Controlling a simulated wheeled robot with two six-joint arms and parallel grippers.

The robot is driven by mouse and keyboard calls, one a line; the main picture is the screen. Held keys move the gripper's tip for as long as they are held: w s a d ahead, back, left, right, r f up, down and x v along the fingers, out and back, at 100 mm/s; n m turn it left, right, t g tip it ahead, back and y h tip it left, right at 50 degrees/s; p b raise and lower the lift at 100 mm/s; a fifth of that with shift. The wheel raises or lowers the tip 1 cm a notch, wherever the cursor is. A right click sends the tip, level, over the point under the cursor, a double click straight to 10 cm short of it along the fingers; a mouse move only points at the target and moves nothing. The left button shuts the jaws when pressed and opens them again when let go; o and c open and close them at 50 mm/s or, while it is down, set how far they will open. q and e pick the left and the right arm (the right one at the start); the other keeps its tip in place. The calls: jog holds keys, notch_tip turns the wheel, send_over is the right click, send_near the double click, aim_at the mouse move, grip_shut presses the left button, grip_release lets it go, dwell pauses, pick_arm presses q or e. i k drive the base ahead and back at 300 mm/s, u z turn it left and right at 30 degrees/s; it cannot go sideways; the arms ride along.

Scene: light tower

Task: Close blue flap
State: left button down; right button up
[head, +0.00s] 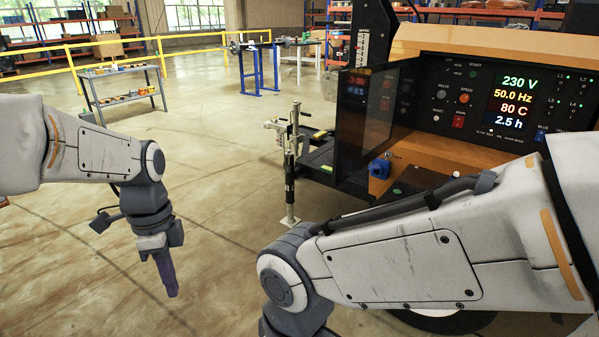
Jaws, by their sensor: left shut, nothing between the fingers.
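A small blue socket cover (379,168) sits on the orange side of the light tower, below the control panel; it is the only blue flap-like part I see. It is small and partly shaded, so I cannot tell how far open it is. My left gripper (170,288) points down over bare floor at the lower left, shut and empty, well apart from the tower. My right arm crosses the lower right, in front of the tower's lower part; its gripper is below the picture's edge.
The lit control panel (512,105) has a dark see-through door (372,115) standing open at its left. A jack stand (290,170) rises from the floor beside the tower. A grey cart (122,87) and yellow railing are farther back. The floor between is clear.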

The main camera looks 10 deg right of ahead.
aim_at(376, 166)
jog(key=u, duration=0.45)
jog(key=k, duration=0.6)
jog(key=u, duration=0.65)
jog(key=i, duration=1.15)
jog(key=z, duration=0.65)
jog(key=i, duration=0.65)
jog(key=z, duration=1.25)
jog(key=i, duration=0.65)
jog(key=z, duration=0.85)
jog(key=i, duration=1.3)
jog(key=z, duration=0.1)
jog(key=k, duration=0.4)
jog(key=u, duration=0.15)
